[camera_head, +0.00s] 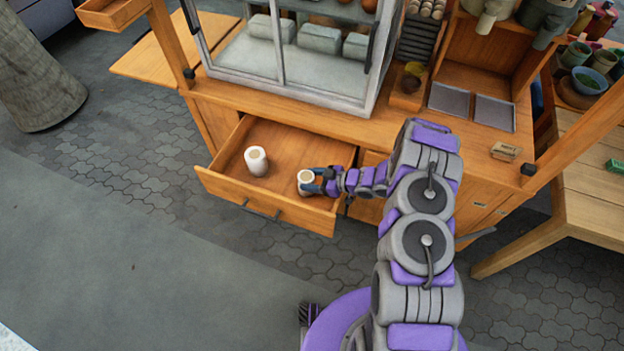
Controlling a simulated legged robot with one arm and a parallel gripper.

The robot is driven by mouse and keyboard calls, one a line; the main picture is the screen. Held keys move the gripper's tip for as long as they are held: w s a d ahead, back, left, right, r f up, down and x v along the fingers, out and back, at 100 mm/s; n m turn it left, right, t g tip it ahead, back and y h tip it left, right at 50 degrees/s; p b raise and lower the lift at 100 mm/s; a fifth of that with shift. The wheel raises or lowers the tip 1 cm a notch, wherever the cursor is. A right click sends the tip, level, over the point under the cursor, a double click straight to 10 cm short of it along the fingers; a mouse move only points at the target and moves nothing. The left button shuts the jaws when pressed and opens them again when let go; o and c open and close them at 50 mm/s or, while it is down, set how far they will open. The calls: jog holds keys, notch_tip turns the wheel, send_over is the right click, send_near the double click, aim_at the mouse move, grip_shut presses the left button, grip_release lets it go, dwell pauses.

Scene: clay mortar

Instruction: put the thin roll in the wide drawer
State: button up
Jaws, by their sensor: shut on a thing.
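The wide drawer (221,188) of the wooden cart is pulled open. A white roll (256,161) stands upright in its left part. A second pale roll (305,176) with a tan top is at the drawer's right part, held by my gripper (311,183). My gripper reaches in from the right and is shut on this roll. Whether the held roll touches the drawer floor is hard to tell. The finger on the far side is partly hidden by the roll.
A glass display case (290,50) stands on the cart counter behind the drawer. Two grey trays (449,100) lie on the counter at right. A wooden table (590,200) with bowls is at far right. Paved ground (130,185) left of the drawer is clear.

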jog(key=shift+a+f, duration=0.1)
jog(key=shift+a, duration=0.15)
jog(key=o, duration=0.7)
jog(key=shift+a+f, duration=0.1)
jog(key=shift+a, duration=0.2)
jog(key=o, duration=0.3)
jog(key=shift+o, duration=0.2)
jog(key=shift+d, duration=0.2)
jog(key=shift+d, duration=0.1)
jog(key=p+v, duration=0.3)
jog(key=v, duration=0.9)
jog(key=shift+r, duration=0.2)
